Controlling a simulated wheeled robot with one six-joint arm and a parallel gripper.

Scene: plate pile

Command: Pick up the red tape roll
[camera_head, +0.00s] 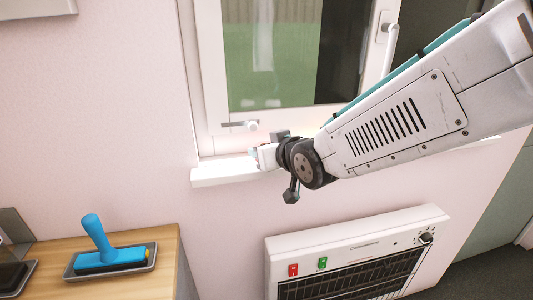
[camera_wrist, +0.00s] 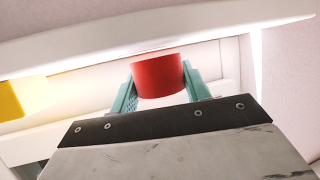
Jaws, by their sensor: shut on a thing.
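The red tape roll (camera_wrist: 158,74) shows in the wrist view between the two teal fingers of my gripper (camera_wrist: 160,83). The fingers are on either side of it, and my gripper is shut on it. In the head view my gripper (camera_head: 262,157) is at the window sill (camera_head: 205,178), near its left part. The roll cannot be made out in the head view, where my arm and gripper hide it. Whether the roll still touches the sill cannot be told.
A yellow object (camera_wrist: 22,98) is left of the roll in the wrist view. The window frame (camera_head: 207,75) rises behind my gripper. A white heater (camera_head: 350,240) stands below. A wooden counter (camera_head: 150,248) at lower left bears a blue-handled tool (camera_head: 100,245) on a grey tray (camera_head: 78,273).

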